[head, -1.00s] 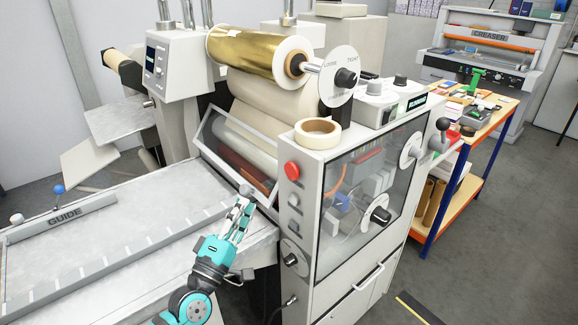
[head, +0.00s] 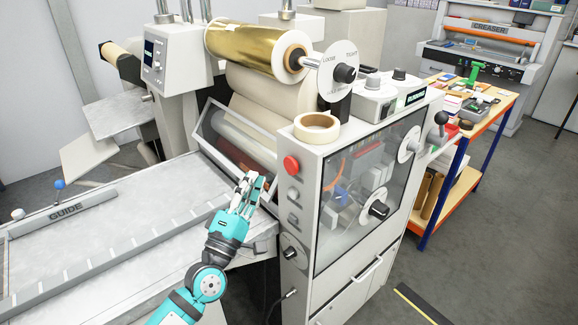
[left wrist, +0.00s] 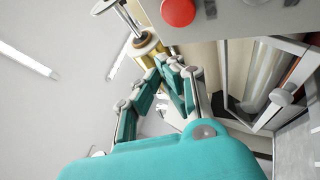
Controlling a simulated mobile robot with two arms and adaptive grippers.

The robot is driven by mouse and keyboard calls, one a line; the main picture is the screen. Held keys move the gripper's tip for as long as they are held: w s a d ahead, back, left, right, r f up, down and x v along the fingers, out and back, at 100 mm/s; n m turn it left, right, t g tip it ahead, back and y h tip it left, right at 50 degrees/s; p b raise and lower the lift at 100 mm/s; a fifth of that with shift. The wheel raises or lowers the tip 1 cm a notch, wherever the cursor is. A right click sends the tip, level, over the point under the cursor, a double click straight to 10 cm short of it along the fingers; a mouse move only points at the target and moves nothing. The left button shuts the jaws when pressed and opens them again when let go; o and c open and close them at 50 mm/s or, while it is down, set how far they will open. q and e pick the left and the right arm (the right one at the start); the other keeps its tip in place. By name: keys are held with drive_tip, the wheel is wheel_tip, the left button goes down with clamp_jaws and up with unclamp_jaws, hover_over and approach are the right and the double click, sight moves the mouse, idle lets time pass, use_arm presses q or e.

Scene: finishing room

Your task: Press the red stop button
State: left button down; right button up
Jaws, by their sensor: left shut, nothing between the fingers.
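The red stop button (head: 291,164) is a round red knob high on the narrow grey front panel of the laminating machine. It also shows at the top of the left wrist view (left wrist: 178,11). My left gripper (head: 255,180), teal and grey, is shut and empty. In the head view it appears left of the button and slightly lower, apart from it, in front of the clear guard. In the left wrist view its fingers (left wrist: 174,62) point up, below and apart from the button. My right gripper is in neither view.
Below the button are smaller grey controls (head: 292,194) and a black knob (head: 290,253). The tilted clear guard (head: 225,150) stands left of the panel. A tape roll (head: 316,127) lies on the cabinet top. The feed table (head: 120,225) spreads left.

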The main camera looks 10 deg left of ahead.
use_arm(q)
drive_tip(key=shift+w+d, duration=0.85)
drive_tip(key=shift+w, duration=0.25)
drive_tip(key=shift+w+d, duration=0.85)
drive_tip(key=shift+w, duration=0.2)
drive_tip(key=shift+b, duration=0.3)
drive_tip(key=shift+w+d, duration=0.25)
drive_tip(key=shift+w, duration=0.1)
drive_tip(key=shift+w+d, duration=0.25)
drive_tip(key=shift+w, duration=0.05)
idle(0.4)
drive_tip(key=shift+s+a, duration=0.5)
drive_tip(key=shift+s, duration=0.2)
drive_tip(key=shift+a, duration=0.1)
drive_tip(key=shift+s+a, duration=0.75)
drive_tip(key=shift+s, duration=0.25)
drive_tip(key=shift+s+a, duration=0.7)
drive_tip(key=shift+s, duration=0.25)
